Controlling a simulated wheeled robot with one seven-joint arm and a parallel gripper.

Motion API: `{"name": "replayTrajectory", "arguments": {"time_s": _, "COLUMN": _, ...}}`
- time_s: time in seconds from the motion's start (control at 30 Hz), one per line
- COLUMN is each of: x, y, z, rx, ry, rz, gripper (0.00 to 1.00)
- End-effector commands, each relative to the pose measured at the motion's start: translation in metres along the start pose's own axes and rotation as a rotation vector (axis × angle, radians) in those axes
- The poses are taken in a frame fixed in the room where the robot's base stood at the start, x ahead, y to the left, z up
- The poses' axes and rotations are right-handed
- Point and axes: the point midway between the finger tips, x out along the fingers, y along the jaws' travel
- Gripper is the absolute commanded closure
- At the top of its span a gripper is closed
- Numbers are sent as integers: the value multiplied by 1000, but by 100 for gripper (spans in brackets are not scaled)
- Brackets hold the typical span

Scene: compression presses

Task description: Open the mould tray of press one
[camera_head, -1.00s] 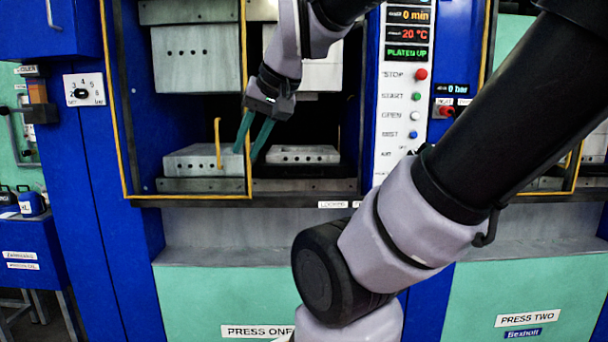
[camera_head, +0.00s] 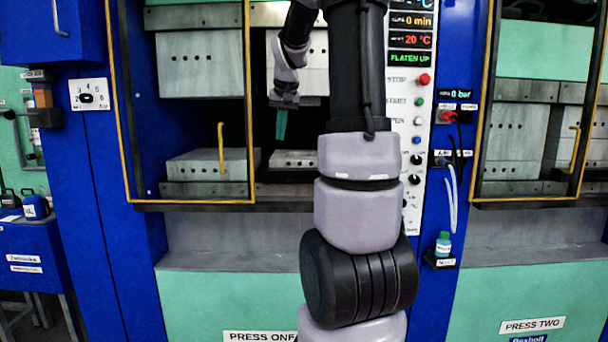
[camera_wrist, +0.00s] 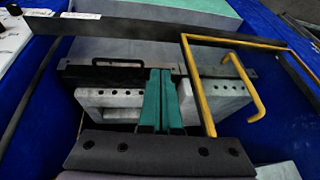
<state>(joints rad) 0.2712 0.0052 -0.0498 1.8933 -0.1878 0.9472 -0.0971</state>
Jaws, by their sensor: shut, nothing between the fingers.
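Press one stands in the middle of the head view, with its yellow-framed guard (camera_head: 249,100) across the left half of its opening. The guard has a yellow handle (camera_head: 221,148). Low in the opening lies a pale grey mould block with a row of holes (camera_head: 293,158); it also shows in the wrist view (camera_wrist: 100,97). A black bar handle (camera_wrist: 118,62) sits on a dark edge beyond the block in the wrist view. My gripper (camera_head: 282,125), with green fingers, is shut and empty above the block, right of the guard. The fingers (camera_wrist: 160,98) hide part of the block.
The control panel (camera_head: 420,110) is right of the opening, with "PLATEN UP" lit. My arm covers part of it and the opening's right side. Press two (camera_head: 540,130) is at the right. A small bottle (camera_head: 443,243) stands on a bracket between the presses.

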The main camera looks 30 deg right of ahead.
Motion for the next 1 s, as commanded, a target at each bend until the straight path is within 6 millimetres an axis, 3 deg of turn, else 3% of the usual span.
{"name": "replayTrajectory", "arguments": {"time_s": 0.03, "x": 21, "y": 15, "z": -20, "rx": 10, "ry": -14, "rz": 28, "gripper": 100}}
{"name": "replayTrajectory", "arguments": {"time_s": 0.1, "x": 45, "y": 34, "z": -43, "rx": 17, "ry": -27, "rz": 62, "gripper": 100}}
{"name": "replayTrajectory", "arguments": {"time_s": 0.3, "x": 95, "y": 76, "z": -83, "rx": 25, "ry": -52, "rz": 126, "gripper": 100}}
{"name": "replayTrajectory", "arguments": {"time_s": 0.57, "x": 120, "y": 91, "z": -91, "rx": 26, "ry": -61, "rz": 145, "gripper": 100}}
{"name": "replayTrajectory", "arguments": {"time_s": 1.0, "x": 193, "y": 101, "z": -86, "rx": 28, "ry": -62, "rz": 144, "gripper": 100}}
